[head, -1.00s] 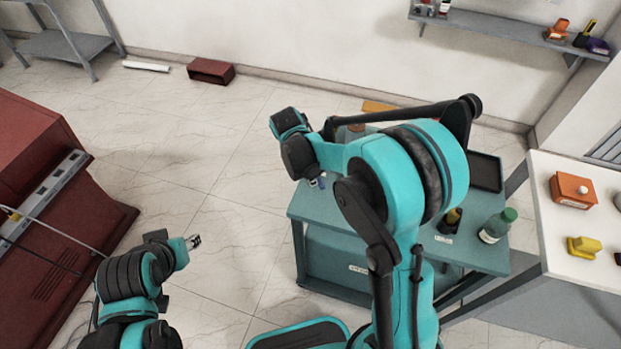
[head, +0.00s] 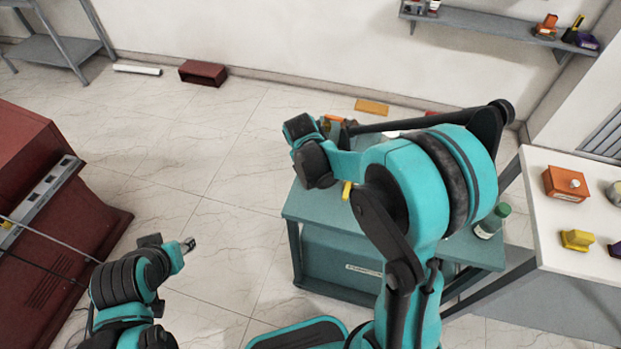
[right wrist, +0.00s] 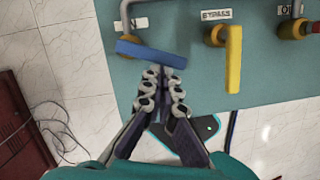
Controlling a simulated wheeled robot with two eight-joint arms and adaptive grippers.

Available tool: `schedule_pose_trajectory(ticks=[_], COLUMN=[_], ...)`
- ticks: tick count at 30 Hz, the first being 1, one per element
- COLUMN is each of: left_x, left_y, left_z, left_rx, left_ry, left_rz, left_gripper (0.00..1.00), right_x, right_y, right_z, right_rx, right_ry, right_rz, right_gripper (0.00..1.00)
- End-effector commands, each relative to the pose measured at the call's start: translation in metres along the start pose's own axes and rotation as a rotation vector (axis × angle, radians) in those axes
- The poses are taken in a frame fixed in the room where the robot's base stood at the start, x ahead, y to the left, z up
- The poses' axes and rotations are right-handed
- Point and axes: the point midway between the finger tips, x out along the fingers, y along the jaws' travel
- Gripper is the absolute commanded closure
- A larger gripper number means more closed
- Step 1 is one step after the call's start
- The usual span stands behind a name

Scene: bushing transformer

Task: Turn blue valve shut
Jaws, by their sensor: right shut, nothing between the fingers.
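The blue valve handle (right wrist: 150,53) is a flat bar in the right wrist view. It lies nearly crosswise, its right end slightly lower, with an orange-brown fitting at its left end. My right gripper (right wrist: 163,82) is shut and empty just below the bar's middle and right part. I cannot tell whether the fingertips touch it. In the head view my right wrist (head: 314,160) hangs over the teal bench, and its fingers and the blue handle are hidden. My left gripper (head: 188,244) is at lower left over the floor, away from the bench, too small to judge.
A yellow handle (right wrist: 234,60) under a BYPASS label (right wrist: 216,15) stands right of the blue one. Another valve (right wrist: 300,28) is farther right. A green-capped bottle (head: 492,222) stands on the teal bench (head: 305,208). A red cabinet (head: 50,190) is at left.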

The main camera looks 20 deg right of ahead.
Motion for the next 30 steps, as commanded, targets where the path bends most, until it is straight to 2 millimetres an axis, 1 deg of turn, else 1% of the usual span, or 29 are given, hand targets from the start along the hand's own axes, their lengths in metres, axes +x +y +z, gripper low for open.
schedule_pose_trajectory(ticks=[4,16,30], left_x=[0.001,0.002,0.002], left_y=[0.000,0.000,0.000], left_z=[0.000,0.001,0.001], left_rx=[0.000,0.000,0.000], left_ry=[0.000,0.000,0.000], left_rz=[0.000,0.000,0.000], left_gripper=[0.60,0.60,0.60], right_x=[0.002,0.004,0.004], right_y=[-0.004,-0.007,-0.007], right_z=[0.006,0.016,0.018], right_rx=[-0.099,-0.093,-0.092], right_ry=[0.000,0.000,0.000], right_rz=[0.025,0.023,0.023], right_gripper=[1.00,1.00,1.00])
